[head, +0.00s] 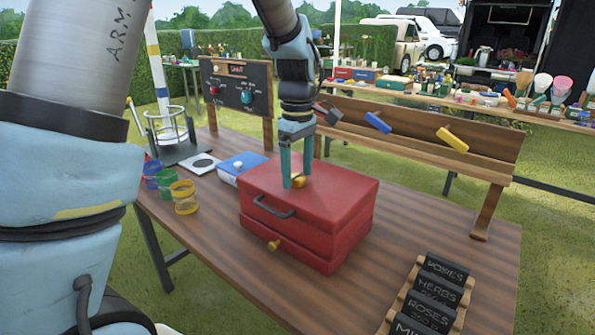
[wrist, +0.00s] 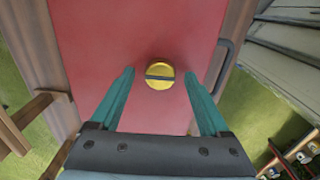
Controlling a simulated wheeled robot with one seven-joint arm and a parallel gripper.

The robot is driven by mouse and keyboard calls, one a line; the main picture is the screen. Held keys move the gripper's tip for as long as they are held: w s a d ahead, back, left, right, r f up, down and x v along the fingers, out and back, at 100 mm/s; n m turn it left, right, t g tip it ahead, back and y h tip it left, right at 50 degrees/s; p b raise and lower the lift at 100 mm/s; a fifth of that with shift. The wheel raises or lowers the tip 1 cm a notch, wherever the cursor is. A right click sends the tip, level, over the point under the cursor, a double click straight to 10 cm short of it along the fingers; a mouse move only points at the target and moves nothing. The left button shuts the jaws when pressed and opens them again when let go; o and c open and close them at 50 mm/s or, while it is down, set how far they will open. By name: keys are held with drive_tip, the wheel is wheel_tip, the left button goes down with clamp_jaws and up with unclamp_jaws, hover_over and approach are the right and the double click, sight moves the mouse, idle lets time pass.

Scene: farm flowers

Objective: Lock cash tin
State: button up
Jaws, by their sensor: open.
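The red cash tin (head: 335,205) stands on the wooden table with its lid down. It has a dark handle (head: 272,208) and a small brass knob (head: 273,245) on its front. A round brass lock (head: 299,181) sits on top of the lid. In the wrist view the brass lock (wrist: 160,76) shows a dark slot running roughly left to right. My gripper (head: 294,184) is open, pointing down over the lid. In the wrist view its teal fingers (wrist: 160,88) stand to either side of the lock, with gaps between; I cannot tell their exact height.
A blue and white box (head: 240,165) and coloured jars (head: 184,197) stand left of the tin. A dark panel with knobs (head: 238,90) is behind. A rack of black labelled packets (head: 440,290) lies front right. The table right of the tin (head: 430,215) is clear.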

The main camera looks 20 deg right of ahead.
sight(297, 176)
wheel_tip(297, 176, up, 10)
drive_tip(key=b, duration=0.1)
drive_tip(key=shift+r, duration=0.2)
idle(0.4)
drive_tip(key=w+a+f+m, duration=0.1)
drive_tip(key=a+f, duration=0.3)
drive_tip(key=a, duration=0.4)
drive_tip(key=w+a+f+m, duration=0.2)
drive_tip(key=a+f, duration=0.1)
drive_tip(key=a, duration=0.4)
drive_tip(key=s+a+f+m, duration=0.2)
drive_tip(key=s+a+f, duration=0.1)
drive_tip(key=a, duration=0.4)
drive_tip(key=s+a+f+m+t, duration=0.1)
drive_tip(key=s+a+f, duration=0.3)
drive_tip(key=a, duration=0.4)
drive_tip(key=shift+a+f+m+t, duration=0.15)
drive_tip(key=shift+f+m+t, duration=0.15)
drive_tip(key=shift+m, duration=0.2)
